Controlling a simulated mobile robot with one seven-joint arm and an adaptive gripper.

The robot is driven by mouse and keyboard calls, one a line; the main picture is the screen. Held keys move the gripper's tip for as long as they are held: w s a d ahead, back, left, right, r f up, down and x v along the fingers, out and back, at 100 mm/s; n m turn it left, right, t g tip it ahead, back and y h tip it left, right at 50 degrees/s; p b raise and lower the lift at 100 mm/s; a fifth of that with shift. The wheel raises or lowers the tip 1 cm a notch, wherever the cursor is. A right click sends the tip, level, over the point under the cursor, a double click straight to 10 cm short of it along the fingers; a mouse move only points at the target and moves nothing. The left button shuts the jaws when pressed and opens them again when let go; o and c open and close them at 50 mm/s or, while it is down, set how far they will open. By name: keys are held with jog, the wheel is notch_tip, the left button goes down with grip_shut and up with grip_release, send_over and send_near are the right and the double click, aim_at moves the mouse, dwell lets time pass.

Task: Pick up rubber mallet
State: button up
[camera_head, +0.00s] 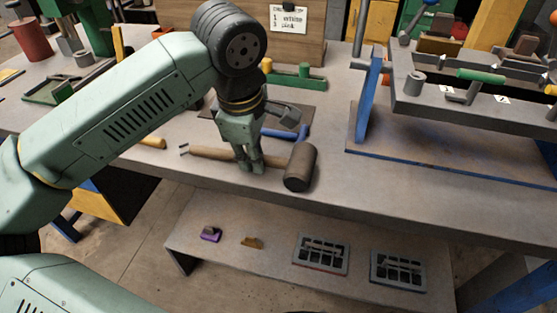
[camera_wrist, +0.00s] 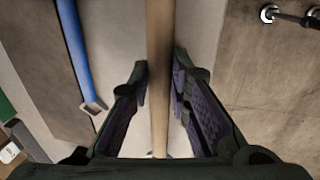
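The rubber mallet lies on the grey workbench (camera_head: 400,190) near its front edge, with a dark brown head (camera_head: 300,168) at the right and a wooden handle (camera_head: 210,153) running left. My gripper (camera_head: 250,168) points down over the handle, close to the head. In the wrist view the handle (camera_wrist: 159,80) runs between the two fingers of my gripper (camera_wrist: 160,95). The fingers are open, with a gap on each side of the handle. The mallet head is not visible in the wrist view.
A blue-handled tool (camera_head: 280,133) lies just behind the mallet; its blue handle (camera_wrist: 80,50) shows left in the wrist view. A green-handled tool (camera_head: 300,80) lies farther back. A blue-framed stand (camera_head: 368,100) rises to the right. A lower shelf (camera_head: 200,255) holds small items.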

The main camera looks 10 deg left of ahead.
grip_shut()
jog(key=shift+r, duration=0.1)
dwell(0.4)
jog(key=shift+r, duration=0.6)
notch_tip(320, 180, up, 2)
jog(key=shift+r+b, duration=0.1)
jog(key=shift+b, duration=0.45)
jog(key=s+a+b, duration=0.1)
jog(key=s+a, duration=0.2)
jog(key=s, duration=0.4)
jog(key=s+a+r+b, duration=0.1)
jog(key=s+a+b, duration=0.1)
jog(key=s, duration=0.5)
jog(key=shift+s+a+r, duration=0.25)
jog(key=shift+s+a, duration=0.05)
jog(key=shift+a, duration=0.5)
